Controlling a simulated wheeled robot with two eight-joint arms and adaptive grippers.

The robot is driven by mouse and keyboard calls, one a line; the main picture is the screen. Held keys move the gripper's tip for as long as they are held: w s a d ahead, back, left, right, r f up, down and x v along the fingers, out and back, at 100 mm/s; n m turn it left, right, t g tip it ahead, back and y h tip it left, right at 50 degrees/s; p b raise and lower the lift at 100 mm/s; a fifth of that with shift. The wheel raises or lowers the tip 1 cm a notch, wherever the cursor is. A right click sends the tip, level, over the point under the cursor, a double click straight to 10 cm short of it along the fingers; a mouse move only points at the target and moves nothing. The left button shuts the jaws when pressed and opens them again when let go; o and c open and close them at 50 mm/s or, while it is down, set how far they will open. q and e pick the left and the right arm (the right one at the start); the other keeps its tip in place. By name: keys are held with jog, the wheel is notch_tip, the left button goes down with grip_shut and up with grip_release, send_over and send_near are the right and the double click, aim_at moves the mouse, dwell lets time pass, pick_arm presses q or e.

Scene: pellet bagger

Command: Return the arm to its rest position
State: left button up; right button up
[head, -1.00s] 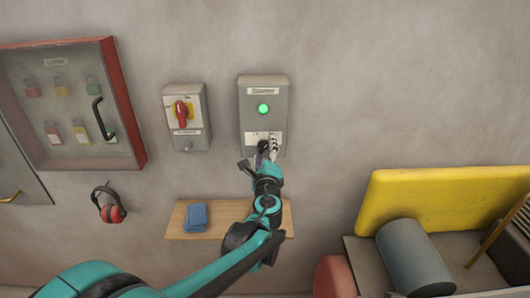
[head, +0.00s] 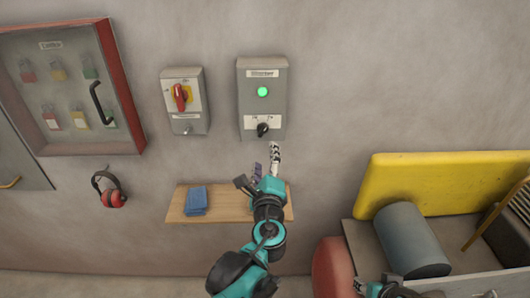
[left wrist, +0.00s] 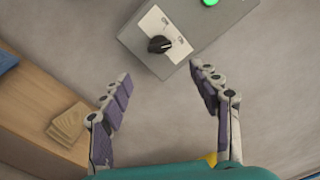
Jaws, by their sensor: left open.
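My left gripper (head: 266,160) is open and empty, below the grey control box (head: 240,95) on the wall. The box has a lit green lamp (head: 263,92) and a black selector knob (head: 263,130) on a white plate. The gripper is apart from the knob. In the left wrist view the open fingers (left wrist: 160,73) stand wide, with the knob (left wrist: 159,44) beyond them and nothing between them. My left arm reaches up from the bottom of the head view. Part of my right arm (head: 390,289) shows at the bottom right edge; its jaws cannot be made out.
A wooden shelf (head: 235,213) with a blue folded item (head: 196,201) lies below my left gripper. A yellow panel (head: 430,185) and grey cylinder (head: 412,243) stand right.

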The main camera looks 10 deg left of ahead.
dwell(0.4)
pick_arm(q)
jog(key=s+a+f+n+g+y, duration=0.1)
jog(key=s+a+f+n+g, duration=0.5)
jog(key=s+a+f+n, duration=0.35)
jog(key=s+d+f+n+g+h, duration=0.2)
jog(key=s+f+n, duration=0.1)
jog(key=s+n, duration=0.3)
jog(key=s+d+f+n+g+h, duration=0.2)
jog(key=s+f+n+h, duration=0.1)
jog(key=s+f+n, duration=0.1)
jog(key=shift+s+n+g, duration=0.3)
jog(key=shift+s+n, duration=0.55)
jog(key=shift+n, duration=0.1)
